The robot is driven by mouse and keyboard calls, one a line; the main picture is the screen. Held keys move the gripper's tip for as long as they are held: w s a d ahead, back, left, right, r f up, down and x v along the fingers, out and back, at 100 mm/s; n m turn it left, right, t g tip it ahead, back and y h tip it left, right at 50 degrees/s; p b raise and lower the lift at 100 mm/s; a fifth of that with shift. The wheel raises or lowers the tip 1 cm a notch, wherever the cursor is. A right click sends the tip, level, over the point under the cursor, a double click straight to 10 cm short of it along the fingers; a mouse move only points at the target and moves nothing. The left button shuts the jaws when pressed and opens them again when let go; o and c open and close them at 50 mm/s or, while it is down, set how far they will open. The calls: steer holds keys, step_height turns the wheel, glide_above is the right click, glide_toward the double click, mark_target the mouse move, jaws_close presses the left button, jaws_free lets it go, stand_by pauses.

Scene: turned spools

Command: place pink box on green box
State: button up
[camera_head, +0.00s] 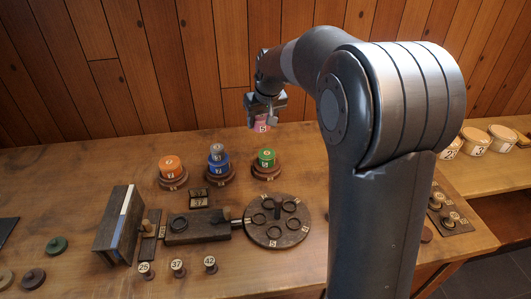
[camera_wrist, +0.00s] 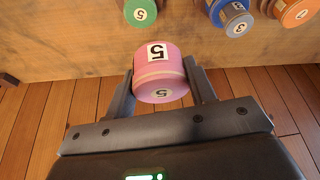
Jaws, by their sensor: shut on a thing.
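The pink box (camera_head: 262,125) is a round pink piece with a pale band and labels marked 5; it also shows in the wrist view (camera_wrist: 159,74). My gripper (camera_head: 263,112) is shut on it, with one finger on each side in the wrist view (camera_wrist: 165,90). The green box (camera_head: 266,156) is a round green piece marked 5 on a brown round stand at the back of the table. It shows at the top edge of the wrist view (camera_wrist: 140,12). In the head view the pink box is held in the air above the green box, apart from it.
A blue piece (camera_head: 218,166) with a grey piece (camera_head: 217,151) on top and an orange piece (camera_head: 170,165) stand on round bases left of the green box. In front are a dark round board with rings (camera_head: 277,220) and a wooden block (camera_head: 198,226). A plank wall rises behind.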

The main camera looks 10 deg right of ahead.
steer(key=s+d, duration=0.4)
steer(key=d, duration=0.8)
glide_above(266, 150)
steer(key=s, duration=0.2)
steer(key=shift+m, duration=0.4)
step_height(266, 150, down, 7)
steer(key=shift+w+d, duration=0.1)
steer(key=shift+f, duration=2)
steer(key=o, duration=1)
steer(key=shift+f, duration=0.15)
steer(key=shift+c, duration=0.2)
